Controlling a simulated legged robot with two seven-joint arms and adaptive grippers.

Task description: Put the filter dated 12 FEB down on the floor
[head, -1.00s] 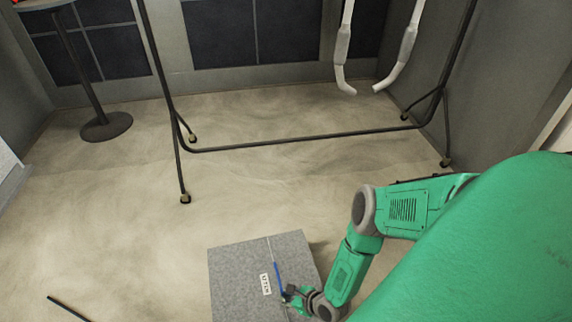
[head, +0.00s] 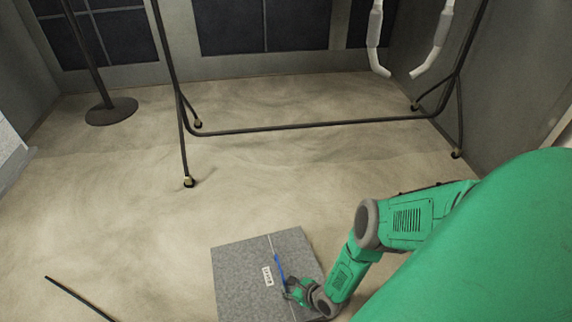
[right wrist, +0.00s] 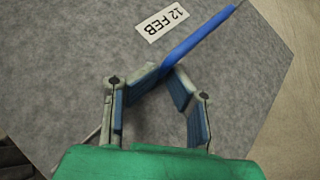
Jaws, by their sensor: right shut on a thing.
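The filter (head: 240,280) is a grey, square, felt-like panel low in the middle of the head view. A white label (right wrist: 162,25) on it reads 12 FEB in the right wrist view. A blue strip (right wrist: 205,32) on its face runs to my fingers. My right gripper (head: 289,291) is shut on this strip; the fingertips (right wrist: 168,78) meet around its near end in the right wrist view. The panel looks roughly flat, face up. I cannot tell whether it touches the floor (head: 120,220) or hangs above it. My left gripper is not in view.
A black wheeled rack frame (head: 310,127) stands beyond the filter. A black pole on a round base (head: 111,110) is at the back left. A thin dark rod (head: 78,298) shows at the lower left. The floor between filter and rack is clear.

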